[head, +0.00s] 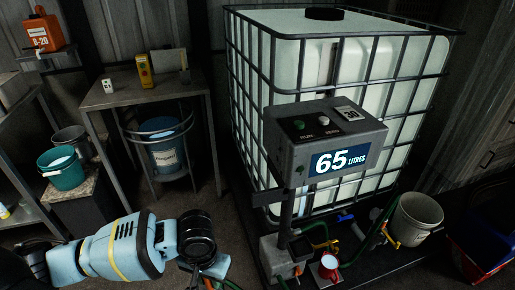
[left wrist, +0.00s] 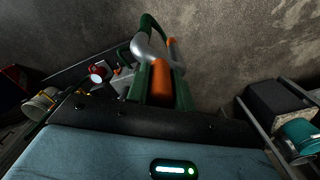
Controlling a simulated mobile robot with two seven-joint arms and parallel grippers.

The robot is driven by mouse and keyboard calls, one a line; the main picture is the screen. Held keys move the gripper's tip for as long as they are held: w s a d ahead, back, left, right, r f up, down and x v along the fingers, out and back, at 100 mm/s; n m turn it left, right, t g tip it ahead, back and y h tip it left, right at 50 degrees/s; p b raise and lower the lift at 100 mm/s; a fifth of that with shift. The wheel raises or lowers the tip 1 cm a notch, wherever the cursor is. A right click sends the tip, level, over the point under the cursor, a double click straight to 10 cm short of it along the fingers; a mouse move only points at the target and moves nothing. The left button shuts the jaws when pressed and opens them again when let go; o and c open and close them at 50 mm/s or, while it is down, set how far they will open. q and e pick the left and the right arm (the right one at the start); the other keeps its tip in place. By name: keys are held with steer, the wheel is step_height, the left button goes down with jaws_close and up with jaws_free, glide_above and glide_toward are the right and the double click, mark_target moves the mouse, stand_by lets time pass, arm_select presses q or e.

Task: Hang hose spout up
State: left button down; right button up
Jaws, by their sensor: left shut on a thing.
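The hose spout (left wrist: 143,47) shows in the left wrist view as a curved silver pipe with an orange grip (left wrist: 161,84) and a green hose (left wrist: 150,22) behind it. My left gripper (left wrist: 161,90) is shut around the orange grip, a finger on each side. In the head view my left gripper (head: 203,268) is low, left of the dispenser column, and mostly hidden by my wrist; a bit of orange and green hose shows below it. The dispenser column carries a grey control box (head: 325,140) with a "65 litres" display. No hanging place for the spout can be made out.
A caged white tank (head: 345,75) stands behind the column. A red-rimmed round part (head: 328,264) and a white bucket (head: 417,216) sit at its foot. A table (head: 140,92), a blue drum (head: 165,150) and a teal bucket (head: 62,168) stand left. Floor between is clear.

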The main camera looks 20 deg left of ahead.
arm_select(q)
steer(key=shift+a+r, duration=0.1)
steer(key=shift+a, duration=0.25)
arm_select(e)
steer(key=shift+a, duration=0.4)
